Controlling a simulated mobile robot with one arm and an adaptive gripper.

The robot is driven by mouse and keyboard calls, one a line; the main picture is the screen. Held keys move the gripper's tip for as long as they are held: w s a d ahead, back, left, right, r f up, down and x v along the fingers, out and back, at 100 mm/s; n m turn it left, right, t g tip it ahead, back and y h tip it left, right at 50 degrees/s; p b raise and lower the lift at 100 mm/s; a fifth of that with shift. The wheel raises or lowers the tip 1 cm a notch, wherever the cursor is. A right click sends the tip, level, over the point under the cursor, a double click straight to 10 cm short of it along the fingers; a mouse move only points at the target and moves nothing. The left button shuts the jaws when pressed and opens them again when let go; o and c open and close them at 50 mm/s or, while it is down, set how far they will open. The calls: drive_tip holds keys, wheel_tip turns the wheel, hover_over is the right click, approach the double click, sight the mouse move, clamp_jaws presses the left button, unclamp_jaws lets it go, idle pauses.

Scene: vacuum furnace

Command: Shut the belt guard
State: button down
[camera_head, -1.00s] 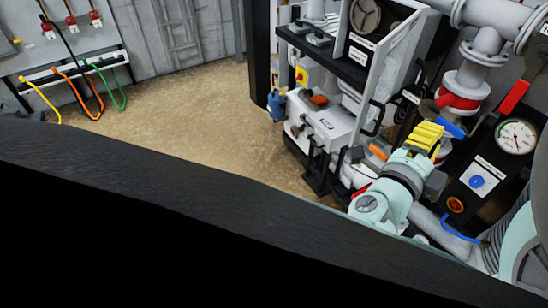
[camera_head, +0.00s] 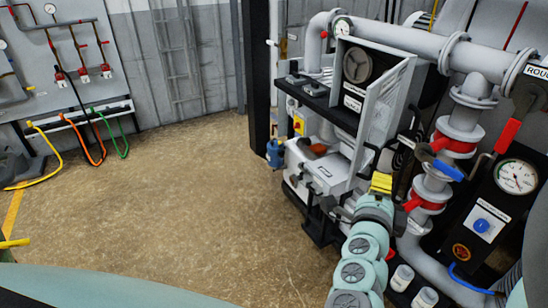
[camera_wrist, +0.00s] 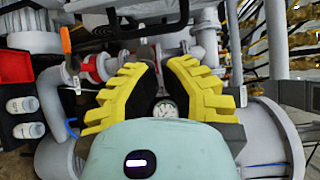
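The belt guard (camera_head: 387,100) appears to be the light grey panel standing swung open at the right side of the pump housing in the head view. A dark pulley wheel (camera_head: 357,66) shows uncovered to its left. My gripper (camera_head: 381,181), with yellow fingers, is in front of and below the guard, apart from it as far as I can tell. In the wrist view my gripper (camera_wrist: 163,64) is open, with a gap between its fingers and nothing held. I cannot make out the guard surely in that view.
Grey pipes with red valve handles (camera_head: 507,136) and a blue lever (camera_head: 447,170) stand close right of my arm. A pressure gauge (camera_head: 515,177) and white bottles (camera_head: 402,278) are there too. The floor (camera_head: 180,200) to the left is clear.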

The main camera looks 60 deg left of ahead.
drive_tip(key=w+a+p, duration=0.2)
drive_tip(key=a+p, duration=0.2)
drive_tip(key=a, duration=0.1)
drive_tip(key=shift+a, duration=0.35)
idle(0.6)
